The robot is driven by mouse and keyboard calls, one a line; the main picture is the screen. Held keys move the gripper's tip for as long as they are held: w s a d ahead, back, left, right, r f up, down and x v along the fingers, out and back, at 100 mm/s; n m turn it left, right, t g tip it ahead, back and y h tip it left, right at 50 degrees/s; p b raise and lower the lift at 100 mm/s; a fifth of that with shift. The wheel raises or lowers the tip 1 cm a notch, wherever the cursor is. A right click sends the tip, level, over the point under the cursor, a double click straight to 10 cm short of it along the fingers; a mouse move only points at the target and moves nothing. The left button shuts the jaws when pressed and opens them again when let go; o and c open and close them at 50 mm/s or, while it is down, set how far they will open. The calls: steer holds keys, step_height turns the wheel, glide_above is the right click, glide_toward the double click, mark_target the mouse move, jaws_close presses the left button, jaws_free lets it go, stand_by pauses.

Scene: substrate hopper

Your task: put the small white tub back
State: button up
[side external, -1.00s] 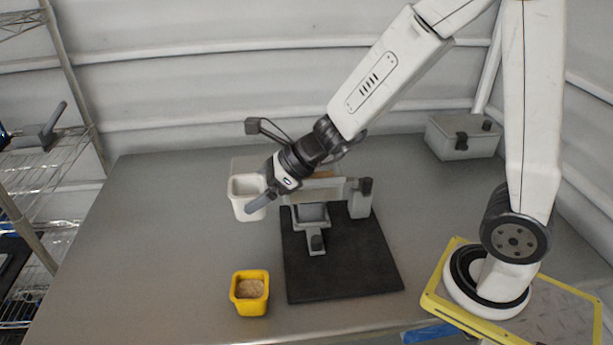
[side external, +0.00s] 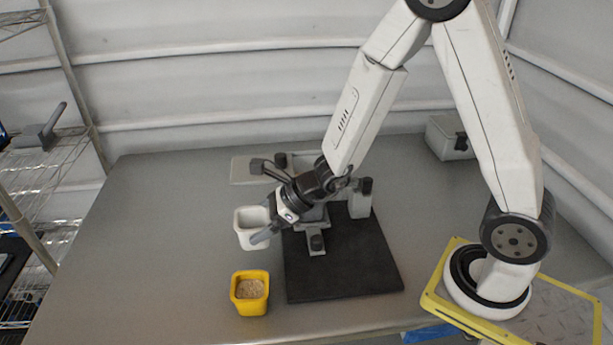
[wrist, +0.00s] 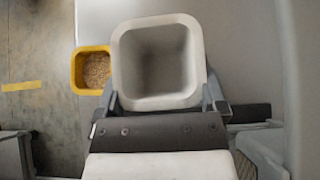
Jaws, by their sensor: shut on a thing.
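The small white tub (side external: 250,229) is square, open at the top and upright. My gripper (side external: 266,227) is shut on it, and it hangs over the left part of the table, beside the dark base plate. In the wrist view the white tub (wrist: 158,62) sits between my two fingers (wrist: 160,100), and its inside looks empty. Whether its bottom touches the table I cannot tell.
A yellow tub (side external: 250,292) with grainy tan material stands in front of the white tub. The hopper device stands on a black base plate (side external: 340,262), partly hidden behind my gripper. A pale flat pad (side external: 243,170) lies behind. A grey box (side external: 447,138) is at the back right. The table's left side is clear.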

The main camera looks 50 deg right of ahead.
steer(key=shift+f, duration=1.85)
steer(key=shift+f, duration=1.75)
steer(key=shift+f, duration=0.15)
steer(key=o, duration=0.8)
steer(key=shift+s+d+r, duration=0.25)
steer(key=shift+d+r, duration=0.05)
steer(key=shift+r, duration=0.15)
steer(key=shift+v, duration=5.5)
